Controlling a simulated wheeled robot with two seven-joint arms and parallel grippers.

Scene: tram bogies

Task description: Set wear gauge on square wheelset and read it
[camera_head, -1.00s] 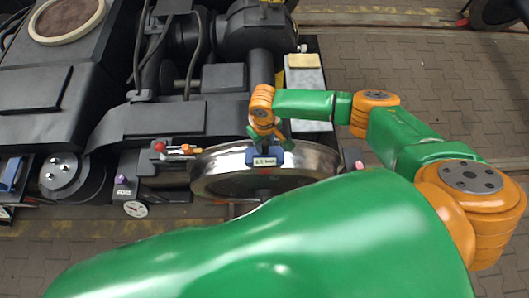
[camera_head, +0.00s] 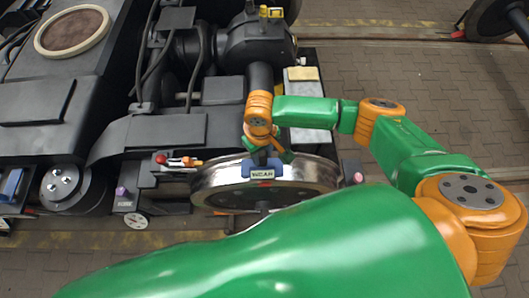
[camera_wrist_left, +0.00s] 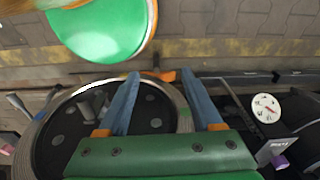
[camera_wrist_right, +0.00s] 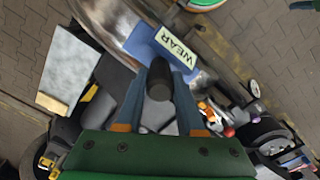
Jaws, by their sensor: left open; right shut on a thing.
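The wear gauge (camera_head: 263,171) is a blue block with a white label reading WEAR. It sits at the top of the shiny rim of the wheel (camera_head: 330,175). My right gripper (camera_head: 266,153) is above it and shut on its dark upright handle. In the right wrist view the handle (camera_wrist_right: 160,80) stands between the fingers of this gripper (camera_wrist_right: 160,72), and the gauge (camera_wrist_right: 152,42) lies beyond, against the bright rim. My left gripper (camera_wrist_left: 160,74) is open and empty, in front of the wheel face (camera_wrist_left: 65,135). In the head view it does not show. No square mark is visible.
A red knob (camera_head: 160,158) with an orange-and-white piece is left of the wheel. A round white dial (camera_head: 136,221) hangs lower left; it also shows in the left wrist view (camera_wrist_left: 266,107). A pale plate (camera_head: 312,111) lies behind right. Paved floor is open at right.

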